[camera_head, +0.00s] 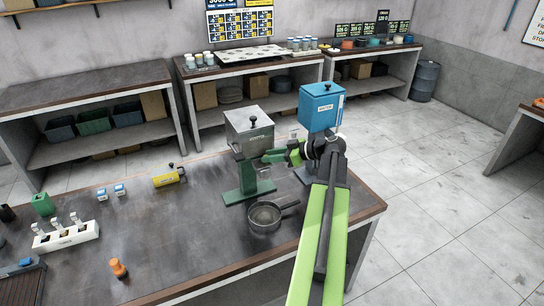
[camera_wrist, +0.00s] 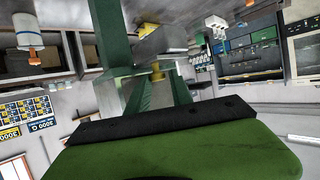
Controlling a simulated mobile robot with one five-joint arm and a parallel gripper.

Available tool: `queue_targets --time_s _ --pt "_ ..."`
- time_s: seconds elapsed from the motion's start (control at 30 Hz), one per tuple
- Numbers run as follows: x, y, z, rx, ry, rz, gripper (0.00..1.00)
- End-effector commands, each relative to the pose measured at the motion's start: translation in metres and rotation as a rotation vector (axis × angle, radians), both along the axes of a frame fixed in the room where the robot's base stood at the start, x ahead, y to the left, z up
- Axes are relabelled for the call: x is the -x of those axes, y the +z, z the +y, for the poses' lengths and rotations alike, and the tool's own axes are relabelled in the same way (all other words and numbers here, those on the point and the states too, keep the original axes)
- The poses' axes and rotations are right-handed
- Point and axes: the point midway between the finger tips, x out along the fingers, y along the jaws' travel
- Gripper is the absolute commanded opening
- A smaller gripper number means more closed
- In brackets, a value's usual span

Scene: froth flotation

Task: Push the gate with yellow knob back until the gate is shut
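A grey metal hopper (camera_head: 250,135) with a black lid knob stands on a green stand (camera_head: 245,180) on the near bench. A small yellow knob (camera_wrist: 157,72) shows beyond my fingertips in the wrist view. The gate itself is not clear in either view. My gripper (camera_head: 268,158) reaches in from the right, close beside the hopper's lower part. In the wrist view its two dark green fingers (camera_wrist: 160,82) stand apart, with the yellow knob at or just past their tips. I cannot tell whether they touch it.
A blue hopper (camera_head: 321,106) stands right beside my arm. A grey pan (camera_head: 265,217) lies below my gripper. The bench middle is clear.

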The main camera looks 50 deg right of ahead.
Motion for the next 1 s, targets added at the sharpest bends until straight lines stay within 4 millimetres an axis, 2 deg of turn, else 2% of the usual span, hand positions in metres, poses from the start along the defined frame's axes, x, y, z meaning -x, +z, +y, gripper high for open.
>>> queue_targets --time_s 0.03,0.1,0.47,0.57,1.0 --pt "0.0 0.0 0.0 0.0 0.0 0.0 0.32" --pt "0.0 0.0 0.0 0.0 0.0 0.0 0.41" --pt "0.004 0.003 -0.003 0.001 -0.004 -0.001 0.41" --pt "0.018 0.012 -0.009 0.001 -0.005 -0.001 0.41" --pt "0.119 0.058 -0.052 0.0 -0.004 -0.001 0.41"
